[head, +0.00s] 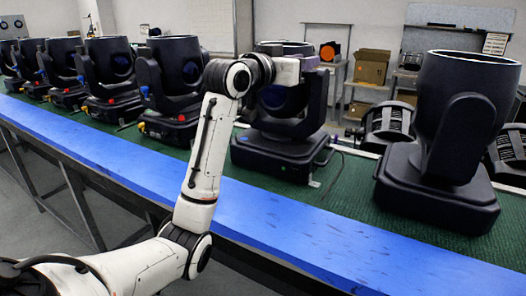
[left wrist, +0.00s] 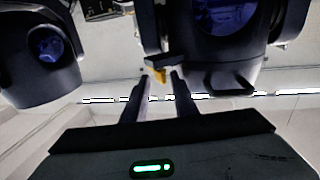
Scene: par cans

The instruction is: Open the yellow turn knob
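The yellow turn knob (left wrist: 158,75) shows in the left wrist view as a small yellow piece under a dark part of a black par can (left wrist: 225,65). My left gripper (left wrist: 160,80) has its two dark fingers apart, with the knob in line with the gap between the fingertips. I cannot tell whether the fingers touch it. In the head view my left arm reaches up to the black par can (head: 285,152) in the middle, and its wrist end is at the top of that can. The knob cannot be made out there. My right gripper is not in view.
A large par can (head: 440,150) stands to the right, and several more stand in a row to the left. They stand on a green mat (head: 345,205) on a long table with a blue front edge (head: 250,215). Cardboard boxes (head: 371,67) are on shelving behind.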

